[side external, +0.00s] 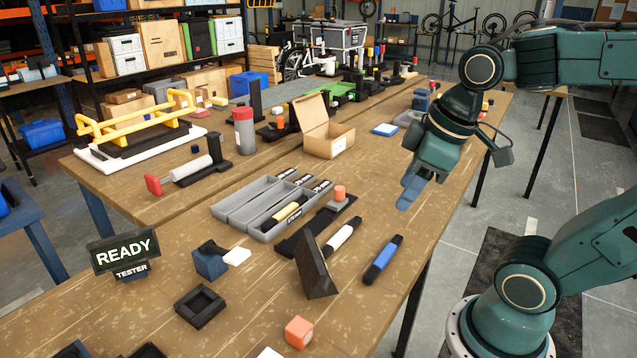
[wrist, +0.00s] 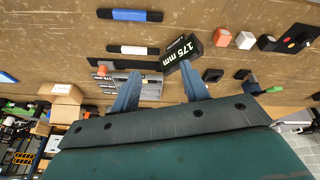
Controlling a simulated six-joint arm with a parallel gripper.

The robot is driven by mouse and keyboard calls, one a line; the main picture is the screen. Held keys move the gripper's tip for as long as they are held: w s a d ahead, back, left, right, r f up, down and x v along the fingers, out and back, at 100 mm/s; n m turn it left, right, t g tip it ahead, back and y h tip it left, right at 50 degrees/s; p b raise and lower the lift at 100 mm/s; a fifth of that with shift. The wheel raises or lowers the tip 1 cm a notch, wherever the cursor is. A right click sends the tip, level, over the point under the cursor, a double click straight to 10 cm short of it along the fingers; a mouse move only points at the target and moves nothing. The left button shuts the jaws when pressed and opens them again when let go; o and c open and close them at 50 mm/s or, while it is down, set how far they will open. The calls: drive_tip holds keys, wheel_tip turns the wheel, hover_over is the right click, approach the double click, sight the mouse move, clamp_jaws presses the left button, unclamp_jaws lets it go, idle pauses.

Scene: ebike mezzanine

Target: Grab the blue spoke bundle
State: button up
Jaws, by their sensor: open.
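The blue spoke bundle (side external: 383,260) is a dark rod with a blue middle band, lying on the table near its right edge in the side view. It also lies at the top of the wrist view (wrist: 130,15), unobstructed. My gripper (side external: 408,196) is open and empty, held above the table's right edge, beyond the bundle in the side view and apart from it. In the wrist view my two blue-grey fingers (wrist: 160,70) are spread, with the bundle well past their tips.
A white-banded bundle (side external: 342,237) lies left of the blue one. A black wedge sign (side external: 315,268) stands close by, reading 175 mm in the wrist view. A grey compartment tray (side external: 238,209) holds a yellow-banded bundle (side external: 284,215). An orange block (side external: 299,332) is nearer the camera.

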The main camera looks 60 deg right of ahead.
drive_tip(key=w+d+f+n+g+y, duration=0.4)
drive_tip(key=d+f+n, duration=0.5)
drive_tip(key=d+n, duration=0.4)
drive_tip(key=shift+w+f+n+y, duration=0.15)
drive_tip(key=shift+w+n+y, duration=0.25)
drive_tip(key=shift+n, duration=0.3)
hover_over(384, 256)
drive_tip(key=d, duration=0.3)
drive_tip(key=shift+s+a+f, duration=0.1)
drive_tip(key=shift+a+f, duration=0.05)
drive_tip(key=shift+f, duration=1.85)
drive_tip(key=shift+s+a+f, duration=0.1)
drive_tip(key=shift+f, duration=1.85)
drive_tip(key=shift+x, duration=2.6)
drive_tip(key=shift+w, duration=0.2)
